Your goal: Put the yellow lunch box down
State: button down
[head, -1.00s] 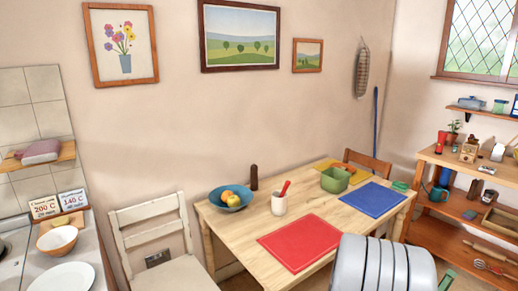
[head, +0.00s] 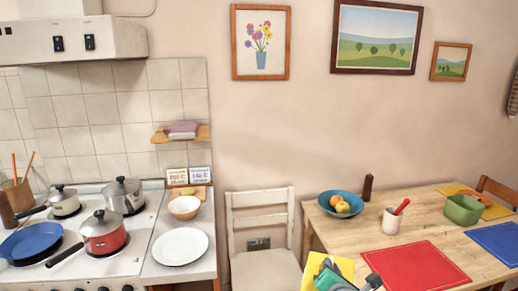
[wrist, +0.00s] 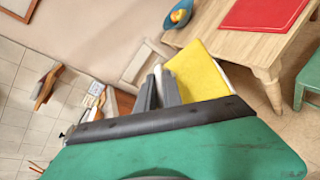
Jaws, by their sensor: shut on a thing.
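The yellow lunch box (head: 315,266) shows at the bottom of the head view, in front of the white chair and left of the table. It is partly cut off and partly covered by my green gripper (head: 336,278). In the wrist view, the yellow lunch box (wrist: 200,75) is tilted beside the grey fingers of my gripper (wrist: 157,86). My gripper is shut on it and holds it in the air. The contact between fingers and box is mostly hidden.
The wooden table (head: 375,244) bears a blue fruit bowl (head: 328,210), a white pot (head: 391,222), a green container (head: 463,209) and red (head: 415,267) and blue mats. A white chair (head: 262,235) stands left of it. A plate (head: 180,246) and pans occupy the counter and stove.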

aim_at(311, 286)
jog(key=a, duration=0.1)
jog(key=a+n+y, duration=0.1)
jog(key=a, duration=0.1)
jog(key=s+a+y, duration=0.1)
jog(key=a, duration=0.1)
jog(key=shift+a+f+n+b, duration=0.2)
jog(key=shift+f+n+b, duration=0.05)
jog(key=shift+n+b, duration=0.05)
notch_tip(311, 286, down, 34)
jog(key=b, duration=3.4)
jog(key=r+m+h+p, duration=0.1)
jog(key=r+p, duration=0.8)
jog(key=p, duration=0.1)
jog(key=r+m+h+p, duration=0.1)
jog(key=r+h+p, duration=0.1)
jog(key=r+p, duration=0.8)
jog(key=r+m+h+p, duration=0.1)
jog(key=r+p, duration=0.8)
jog(key=p, duration=0.1)
jog(key=shift+w+d+r+m+p, duration=0.15)
jog(key=shift+w+r+m+p, duration=0.1)
jog(key=shift+w+m+p, duration=0.1)
jog(key=shift+f, duration=0.1)
